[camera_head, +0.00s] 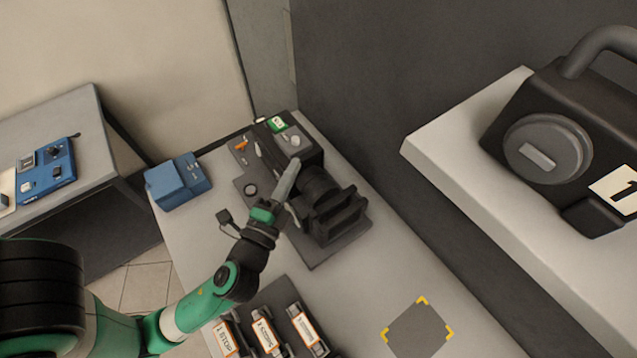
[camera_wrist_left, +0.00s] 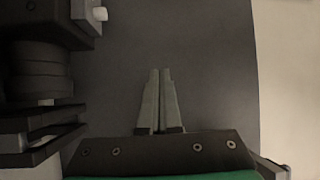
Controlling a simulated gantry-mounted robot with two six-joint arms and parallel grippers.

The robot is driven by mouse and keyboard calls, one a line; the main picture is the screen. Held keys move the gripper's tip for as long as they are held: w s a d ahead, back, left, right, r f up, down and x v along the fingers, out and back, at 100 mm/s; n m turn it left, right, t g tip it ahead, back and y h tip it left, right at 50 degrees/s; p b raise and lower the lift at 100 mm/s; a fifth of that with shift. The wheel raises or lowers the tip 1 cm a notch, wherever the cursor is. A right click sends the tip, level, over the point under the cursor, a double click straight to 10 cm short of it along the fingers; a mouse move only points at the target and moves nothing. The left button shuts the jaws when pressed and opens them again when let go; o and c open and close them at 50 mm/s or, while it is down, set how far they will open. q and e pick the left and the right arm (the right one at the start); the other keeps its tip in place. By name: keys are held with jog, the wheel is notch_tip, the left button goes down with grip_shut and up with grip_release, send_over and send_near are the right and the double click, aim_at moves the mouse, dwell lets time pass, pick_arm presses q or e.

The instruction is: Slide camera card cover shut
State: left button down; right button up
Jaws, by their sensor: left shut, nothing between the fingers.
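The black camera (camera_head: 335,208) stands on a dark board on the table; its left-hand side also shows along the left edge of the wrist view (camera_wrist_left: 40,75). I cannot clearly make out its card cover in either view. My left gripper (camera_head: 293,168) reaches in from the lower left, just left of the camera. In the wrist view its two grey fingers (camera_wrist_left: 160,72) lie together with nothing between them, over a plain dark surface, apart from the camera. My right gripper is in neither view.
A grey block with a white knob (camera_head: 294,141) stands behind the camera. A blue box (camera_head: 178,180) sits at the table's left edge. A rack of labelled clamps (camera_head: 268,335) and a yellow-cornered grey pad (camera_head: 418,330) lie nearer. A raised shelf (camera_head: 440,150) stands right.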

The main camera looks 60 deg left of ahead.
pick_arm(q)
jog(key=m+g+b, duration=0.1)
jog(key=b, duration=0.1)
send_near(294, 153)
jog(key=s+d+r, duration=0.1)
jog(key=d, duration=0.4)
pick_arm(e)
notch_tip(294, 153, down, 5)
pick_arm(q)
jog(key=shift+h, duration=0.4)
jog(key=p+x, duration=0.1)
jog(key=x, duration=0.2)
jog(key=p+x, duration=0.1)
jog(key=x, duration=0.2)
jog(key=r+p+x, duration=0.1)
jog(key=x, duration=0.2)
jog(key=shift+w+a+r, duration=0.1)
jog(key=shift+w+a, duration=0.1)
jog(key=shift+a, duration=0.15)
jog(key=a+p, duration=0.2)
jog(key=a, duration=0.1)
jog(key=shift+w+a, duration=0.25)
jog(key=shift+w, duration=0.1)
jog(key=shift+w+a, duration=0.1)
jog(key=shift+a, duration=0.25)
jog(key=shift+f, duration=0.2)
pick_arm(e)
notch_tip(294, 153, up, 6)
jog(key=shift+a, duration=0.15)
